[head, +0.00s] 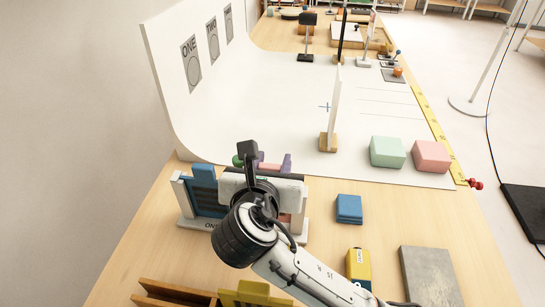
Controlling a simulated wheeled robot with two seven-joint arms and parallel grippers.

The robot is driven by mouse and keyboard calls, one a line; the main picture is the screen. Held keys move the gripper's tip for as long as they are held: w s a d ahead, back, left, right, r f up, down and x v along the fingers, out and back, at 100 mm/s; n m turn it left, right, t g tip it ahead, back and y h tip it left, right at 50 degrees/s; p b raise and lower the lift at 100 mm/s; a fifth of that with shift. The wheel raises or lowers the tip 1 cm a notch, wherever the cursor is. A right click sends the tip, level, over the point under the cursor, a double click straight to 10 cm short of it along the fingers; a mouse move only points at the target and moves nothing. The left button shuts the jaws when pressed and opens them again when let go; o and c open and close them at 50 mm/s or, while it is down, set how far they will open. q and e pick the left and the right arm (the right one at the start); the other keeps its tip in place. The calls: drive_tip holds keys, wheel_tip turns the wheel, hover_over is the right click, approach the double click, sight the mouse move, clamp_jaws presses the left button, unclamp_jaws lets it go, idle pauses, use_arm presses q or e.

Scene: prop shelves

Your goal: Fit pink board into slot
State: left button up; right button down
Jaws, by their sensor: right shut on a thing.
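A white rack (187,224) with upright posts and a label starting "ON" stands on the wooden table. A blue board (204,174) stands upright in its left part. My right gripper (262,178) is over the right part of the rack and hides most of it. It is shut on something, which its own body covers. A small pinkish patch (286,218) shows below the gripper, beside the right post; it looks like part of the pink board. I cannot tell whether the board is in the slot. My left gripper is not in view.
Green and purple things (286,163) show partly behind the gripper. A blue block (349,209), a yellow item (358,266) and a grey slab (430,277) lie to the right. Mint (388,152) and pink (431,156) blocks sit on the white backdrop (260,110). A wooden tray (172,293) is in front.

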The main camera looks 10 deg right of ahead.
drive_tip(key=shift+f, duration=0.9)
drive_tip(key=c, duration=1.1)
unclamp_jaws()
drive_tip(key=v, duration=1)
drive_tip(key=shift+s+p, duration=0.2)
drive_tip(key=shift+p, duration=0.1)
